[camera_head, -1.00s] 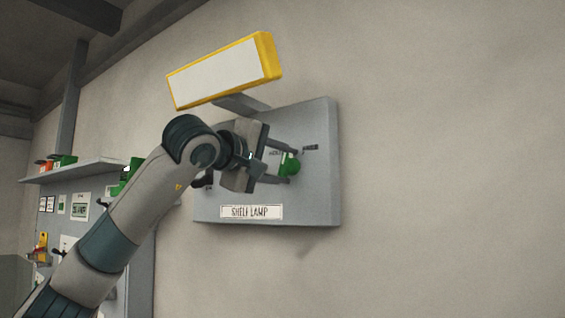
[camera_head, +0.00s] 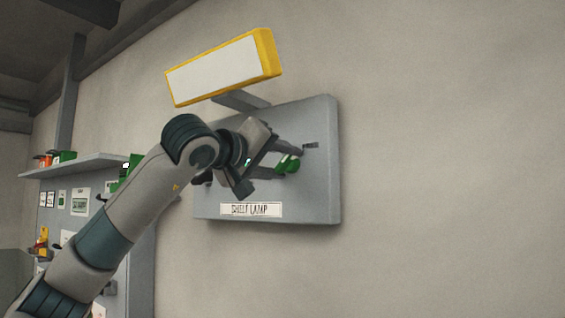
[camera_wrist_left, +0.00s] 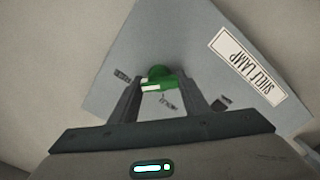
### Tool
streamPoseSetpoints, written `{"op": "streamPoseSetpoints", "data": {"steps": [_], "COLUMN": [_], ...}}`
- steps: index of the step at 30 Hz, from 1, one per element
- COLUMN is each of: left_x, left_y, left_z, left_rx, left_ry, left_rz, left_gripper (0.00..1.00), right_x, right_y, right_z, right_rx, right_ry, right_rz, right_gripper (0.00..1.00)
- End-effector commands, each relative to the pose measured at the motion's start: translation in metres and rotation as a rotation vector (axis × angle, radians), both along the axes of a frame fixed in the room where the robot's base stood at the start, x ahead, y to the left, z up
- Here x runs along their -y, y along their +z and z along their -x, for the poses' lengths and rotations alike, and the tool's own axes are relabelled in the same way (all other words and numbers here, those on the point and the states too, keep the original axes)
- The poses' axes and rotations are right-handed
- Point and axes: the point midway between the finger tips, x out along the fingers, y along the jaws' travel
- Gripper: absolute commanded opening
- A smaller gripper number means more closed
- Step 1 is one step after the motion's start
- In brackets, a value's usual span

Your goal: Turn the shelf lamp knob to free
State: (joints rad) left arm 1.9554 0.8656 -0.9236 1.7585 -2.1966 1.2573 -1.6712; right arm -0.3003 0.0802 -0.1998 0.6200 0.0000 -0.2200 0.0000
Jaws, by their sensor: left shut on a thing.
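The shelf lamp panel (camera_head: 315,195) is a grey plate on the wall with a white SHELF LAMP label (camera_head: 250,209). The same label shows in the left wrist view (camera_wrist_left: 247,67). The green knob (camera_head: 289,165) sits on the panel, with a white mark across it in the left wrist view (camera_wrist_left: 158,80). My left gripper (camera_head: 283,158) is shut on the knob, with its fingers on either side. Small dark markings stand around the knob, too small to read in the head view. The wrist is rolled, and part of the panel is hidden behind it. My right gripper is not in view.
A yellow-framed lamp box (camera_head: 225,70) juts out above the panel on a grey bracket. At the left, a shelf (camera_head: 85,166) holds green and orange items above another board with labels and a yellow device (camera_head: 41,243). The wall to the right is bare.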

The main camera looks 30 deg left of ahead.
Motion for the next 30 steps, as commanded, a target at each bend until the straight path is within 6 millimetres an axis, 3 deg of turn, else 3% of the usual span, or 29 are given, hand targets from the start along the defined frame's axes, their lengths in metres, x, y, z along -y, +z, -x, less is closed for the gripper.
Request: {"op": "streamPoseSetpoints", "data": {"steps": [5,6,8,22,30], "left_x": [0.001,0.001,0.001,-0.001,-0.005], "left_y": [-0.005,-0.005,-0.004,-0.002,-0.004], "left_z": [-0.001,-0.001,-0.001,0.005,0.037], "left_rx": [-0.009,-0.009,-0.009,-0.003,0.0], "left_ry": [-0.001,-0.001,-0.001,0.0,0.0], "left_rz": [-0.004,-0.004,-0.003,0.001,0.0], "left_gripper": [0.2,0.47,0.61,0.61,0.61], "right_x": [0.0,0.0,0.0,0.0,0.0], "right_y": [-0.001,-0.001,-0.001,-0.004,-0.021], "right_z": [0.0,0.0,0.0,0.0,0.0], "right_rx": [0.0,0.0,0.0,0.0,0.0], "right_ry": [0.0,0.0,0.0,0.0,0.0], "right_rz": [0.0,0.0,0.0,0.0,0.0], "right_gripper": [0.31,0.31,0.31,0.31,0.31]}}
